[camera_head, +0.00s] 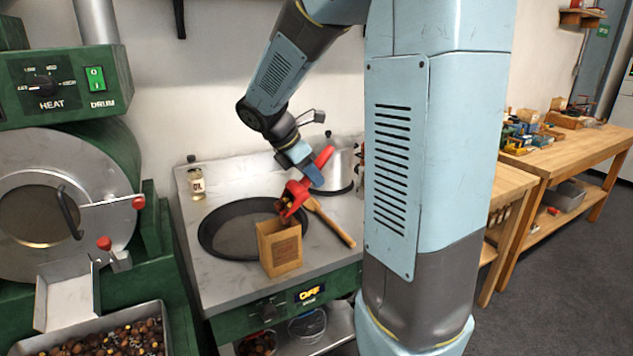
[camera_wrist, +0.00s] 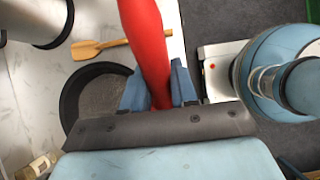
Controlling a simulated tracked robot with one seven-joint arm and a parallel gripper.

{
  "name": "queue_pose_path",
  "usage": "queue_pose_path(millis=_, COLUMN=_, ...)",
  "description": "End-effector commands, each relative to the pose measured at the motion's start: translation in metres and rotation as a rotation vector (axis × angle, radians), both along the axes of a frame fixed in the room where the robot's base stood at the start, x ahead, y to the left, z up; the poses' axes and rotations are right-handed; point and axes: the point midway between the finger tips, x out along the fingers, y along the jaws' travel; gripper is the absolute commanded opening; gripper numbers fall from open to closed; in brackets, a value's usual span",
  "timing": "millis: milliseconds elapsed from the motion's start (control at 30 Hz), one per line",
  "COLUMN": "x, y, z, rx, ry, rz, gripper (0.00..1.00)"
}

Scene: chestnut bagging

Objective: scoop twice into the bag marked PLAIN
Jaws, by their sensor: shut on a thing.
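My gripper (camera_head: 304,170) is shut on the handle of a red scoop (camera_head: 291,198). The scoop is tilted with its bowl low, and brown chestnuts show in it. A brown paper bag (camera_head: 280,250) stands upright and open at the pan's right front edge, just below and left of the scoop's bowl. A label on its front is too small to read. In the wrist view the red handle (camera_wrist: 148,45) runs between my blue fingers (camera_wrist: 160,88); the scoop's bowl and the bag are hidden there.
A dark pan (camera_head: 222,236) sits on the stove top, with a wooden spatula (camera_head: 332,224) at its right and an oil jar (camera_head: 196,183) behind. A tray of chestnuts (camera_head: 60,345) lies under the green drum roaster (camera_head: 110,160).

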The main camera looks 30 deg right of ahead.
Motion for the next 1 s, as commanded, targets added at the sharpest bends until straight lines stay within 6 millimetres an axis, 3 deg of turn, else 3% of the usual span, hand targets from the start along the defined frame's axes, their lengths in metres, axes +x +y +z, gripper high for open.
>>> queue_pose_path(millis=500, x=0.0, y=0.035, z=0.022, rx=-0.332, ry=0.002, rz=0.001, gripper=0.0)
queue_pose_path(millis=1000, x=0.0, y=0.038, z=0.025, rx=-0.368, ry=-0.001, rz=-0.001, gripper=0.0)
